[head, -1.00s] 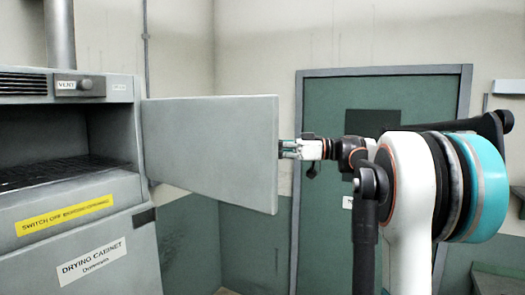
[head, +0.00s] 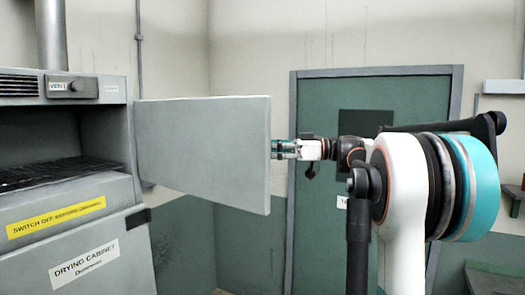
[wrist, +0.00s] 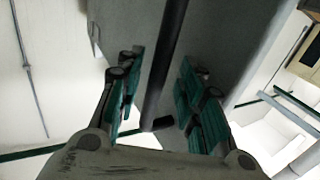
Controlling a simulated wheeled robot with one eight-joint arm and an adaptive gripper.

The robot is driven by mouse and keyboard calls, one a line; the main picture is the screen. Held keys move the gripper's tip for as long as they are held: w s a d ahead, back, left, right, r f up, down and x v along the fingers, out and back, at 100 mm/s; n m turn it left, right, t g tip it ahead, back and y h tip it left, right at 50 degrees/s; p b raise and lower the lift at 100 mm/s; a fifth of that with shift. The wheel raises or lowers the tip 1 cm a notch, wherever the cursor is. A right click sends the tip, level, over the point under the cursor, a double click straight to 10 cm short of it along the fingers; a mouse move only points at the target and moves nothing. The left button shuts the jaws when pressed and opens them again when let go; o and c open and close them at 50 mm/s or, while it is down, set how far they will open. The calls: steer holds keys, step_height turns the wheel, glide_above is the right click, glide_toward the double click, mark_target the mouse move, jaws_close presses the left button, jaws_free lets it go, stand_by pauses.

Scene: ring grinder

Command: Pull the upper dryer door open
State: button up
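The upper dryer door (head: 200,150) is a flat grey panel standing swung wide open from the right side of the drying cabinet (head: 110,185). The cabinet's upper chamber (head: 50,135) shows open and dark, with a rack inside. My gripper (head: 283,149) is at the door's free edge, on its far side in the head view. In the wrist view, the dark bar handle (wrist: 172,60) runs between the spread fingers of my gripper (wrist: 160,80), with gaps visible on both sides. The door face (wrist: 225,40) lies behind the handle. The handle is hidden in the head view.
A vent knob (head: 77,86) sits above the chamber, and the lower cabinet front carries a yellow label (head: 57,217). A green room door (head: 405,105) stands in the back wall behind my arm. A wall shelf (head: 503,87) is at the right.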

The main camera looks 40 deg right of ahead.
steer(key=v, duration=1)
steer(key=shift+d, duration=0.3)
steer(key=shift+s, duration=0.15)
